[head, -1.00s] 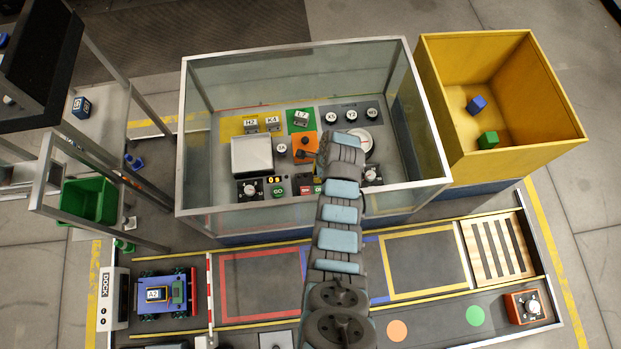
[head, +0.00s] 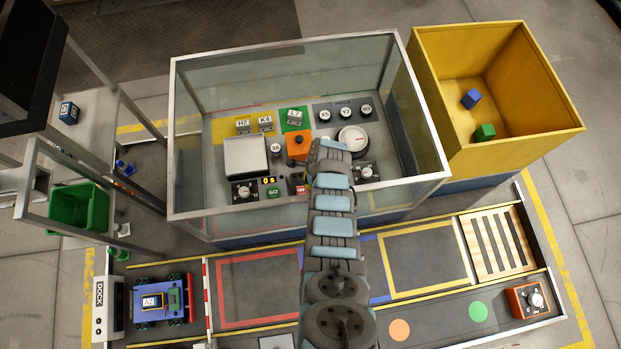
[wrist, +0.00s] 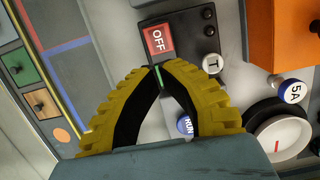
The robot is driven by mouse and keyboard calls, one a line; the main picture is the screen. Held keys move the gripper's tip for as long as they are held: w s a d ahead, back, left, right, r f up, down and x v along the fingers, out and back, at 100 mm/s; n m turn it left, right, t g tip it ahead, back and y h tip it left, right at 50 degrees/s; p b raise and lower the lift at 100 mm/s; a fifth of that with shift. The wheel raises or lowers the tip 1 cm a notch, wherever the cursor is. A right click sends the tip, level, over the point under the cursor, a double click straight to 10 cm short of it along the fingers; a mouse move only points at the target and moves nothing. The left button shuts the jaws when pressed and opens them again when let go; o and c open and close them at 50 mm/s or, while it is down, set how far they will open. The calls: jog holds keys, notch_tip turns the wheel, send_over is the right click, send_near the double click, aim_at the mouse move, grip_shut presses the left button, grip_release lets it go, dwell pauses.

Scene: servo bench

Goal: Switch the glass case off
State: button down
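The glass case (head: 182,140) stands at the centre of the head view, open at the top, with controls inside. A red OFF button (wrist: 158,40) sits on a dark panel in the wrist view, just beyond my fingertips. My gripper (wrist: 158,71) has yellow ribbed fingers whose tips come together just below the OFF button in the picture. A thin green strip (wrist: 158,78) shows between the tips. I cannot tell whether the tips touch the panel. In the head view my arm reaches into the case and hides part of the controls.
Inside the case are a dial (head: 244,190), a green GO button (head: 273,193), a white tray (head: 246,157) and an orange block (head: 298,145). A yellow bin (head: 547,140) stands to the right.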

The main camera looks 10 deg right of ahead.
aim_at(305, 190)
jog(key=shift+b+x, duration=2.15)
jog(key=shift+x, duration=1.2)
jog(key=shift+d, duration=0.1)
